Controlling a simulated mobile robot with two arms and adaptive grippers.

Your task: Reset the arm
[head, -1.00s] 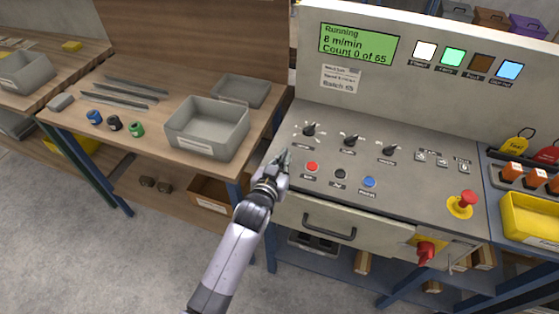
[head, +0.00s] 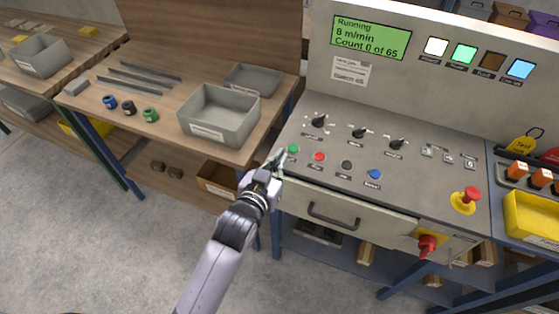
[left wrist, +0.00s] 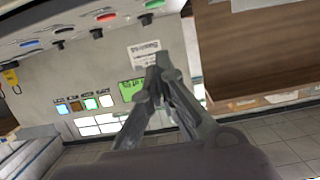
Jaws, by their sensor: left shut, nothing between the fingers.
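My left gripper (head: 277,160) is shut and empty at the left front edge of the control panel (head: 330,190), just left of a green button (head: 293,149). In the left wrist view its fingertips (left wrist: 160,62) meet, and the panel appears upside down behind them. Red (head: 319,157), black (head: 346,165) and blue (head: 375,174) buttons sit in a row on the panel. The display (head: 371,37) reads Running, 8 m/min, Count 0 of 65. My right gripper is not in view.
A wooden bench with a grey bin (head: 219,115) and a shallower grey tray (head: 252,80) stands left of the panel. A red emergency knob (head: 467,197) and a red rotary switch (head: 427,245) are at the right. Open floor lies in front.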

